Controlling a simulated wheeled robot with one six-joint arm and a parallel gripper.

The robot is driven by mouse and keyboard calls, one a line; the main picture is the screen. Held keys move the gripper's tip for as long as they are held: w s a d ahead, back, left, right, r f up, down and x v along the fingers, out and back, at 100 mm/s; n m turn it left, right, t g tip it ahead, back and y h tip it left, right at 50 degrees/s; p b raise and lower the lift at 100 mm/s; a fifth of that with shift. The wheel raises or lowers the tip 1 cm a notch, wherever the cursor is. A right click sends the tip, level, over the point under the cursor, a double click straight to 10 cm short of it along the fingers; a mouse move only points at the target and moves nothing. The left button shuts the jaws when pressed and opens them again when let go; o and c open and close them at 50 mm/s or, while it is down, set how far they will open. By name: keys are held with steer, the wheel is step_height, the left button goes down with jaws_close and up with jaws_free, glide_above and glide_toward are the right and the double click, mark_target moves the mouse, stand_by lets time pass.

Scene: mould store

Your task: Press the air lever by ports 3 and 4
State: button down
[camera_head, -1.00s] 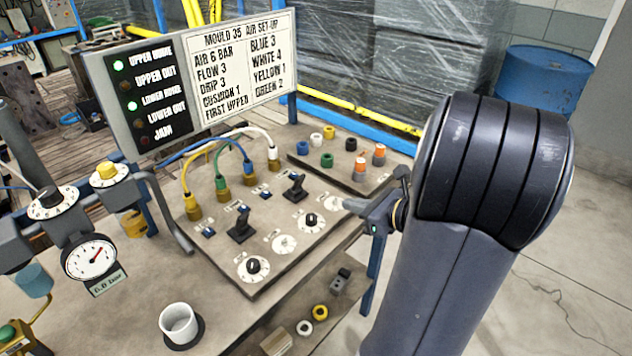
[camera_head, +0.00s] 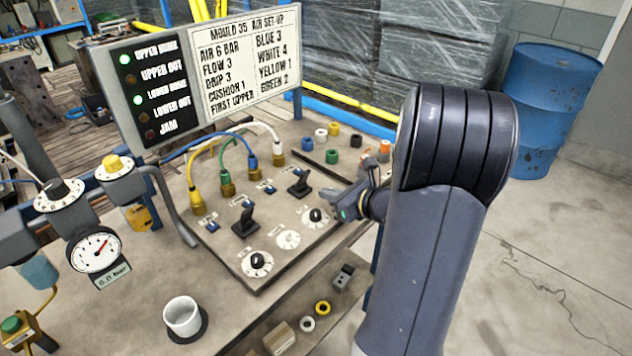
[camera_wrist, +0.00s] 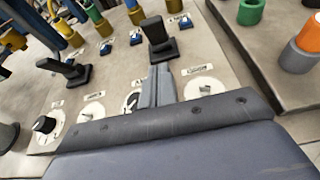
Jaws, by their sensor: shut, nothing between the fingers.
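Two black levers stand on the sloped control panel (camera_head: 262,283). The right lever (camera_head: 299,183) is beside the blue-hose port (camera_head: 252,166) and the white-hose port (camera_head: 278,158). The left lever (camera_head: 245,222) is beside the yellow and green hoses. My gripper (camera_head: 340,196) is shut and empty, over the panel's right side, to the right of the right lever. In the wrist view, my shut fingers (camera_wrist: 160,72) point at the right lever (camera_wrist: 157,38), just short of its base as pictured. I cannot tell whether they touch it.
White dials (camera_head: 289,239) lie along the panel's front, close under my gripper. A sign board (camera_head: 200,80) stands at the back. A white cup (camera_head: 183,316) stands on the bench in front.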

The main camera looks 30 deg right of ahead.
mark_target(304, 179)
steer(key=shift+w+a+r+p, duration=0.2)
steer(key=shift+w+a+r, duration=0.05)
steer(key=shift+w, duration=0.45)
steer(key=shift+w+a+r+p, duration=0.2)
steer(key=shift+w+a, duration=0.1)
steer(key=shift+w, duration=0.4)
steer(key=shift+w+a+r+p, duration=0.15)
steer(key=shift+w+a+r, duration=0.1)
steer(key=shift+w, duration=0.45)
steer(key=shift+r, duration=0.1)
